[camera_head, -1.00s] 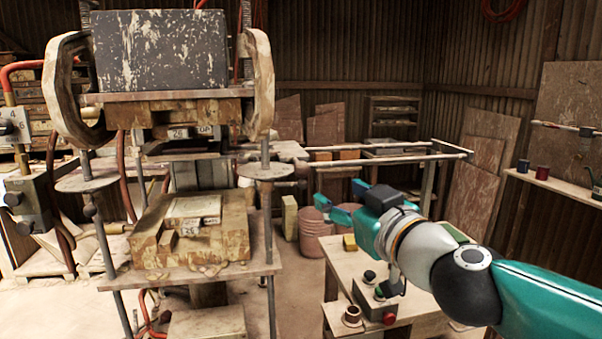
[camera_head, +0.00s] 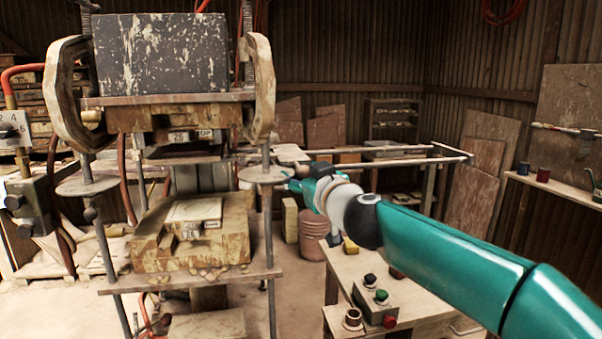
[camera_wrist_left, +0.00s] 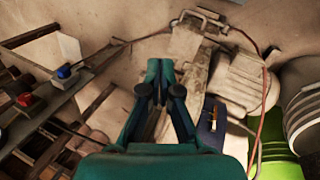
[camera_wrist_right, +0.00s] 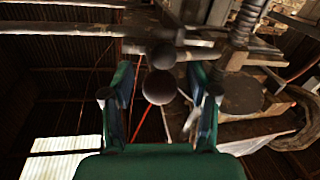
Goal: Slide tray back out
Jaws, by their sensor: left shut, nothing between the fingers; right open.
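A flat plate that looks like the tray (camera_head: 182,158) sits inside the press, below the upper mould (camera_head: 180,118) and above the lower mould (camera_head: 190,250). My right gripper (camera_head: 288,181) reaches in from the right beside the press's right column. In the head view the gripper hides this knob. My left gripper (camera_wrist_left: 160,68) is shut and empty in the left wrist view, pointing at the floor. It is outside the head view.
Two horizontal rails (camera_head: 390,160) run right from the press to a frame. A small table (camera_head: 350,270) with a button box (camera_head: 377,300) stands below my right arm. A grey control box (camera_head: 28,205) is at the left. Buckets (camera_wrist_left: 300,100) stand near my left gripper.

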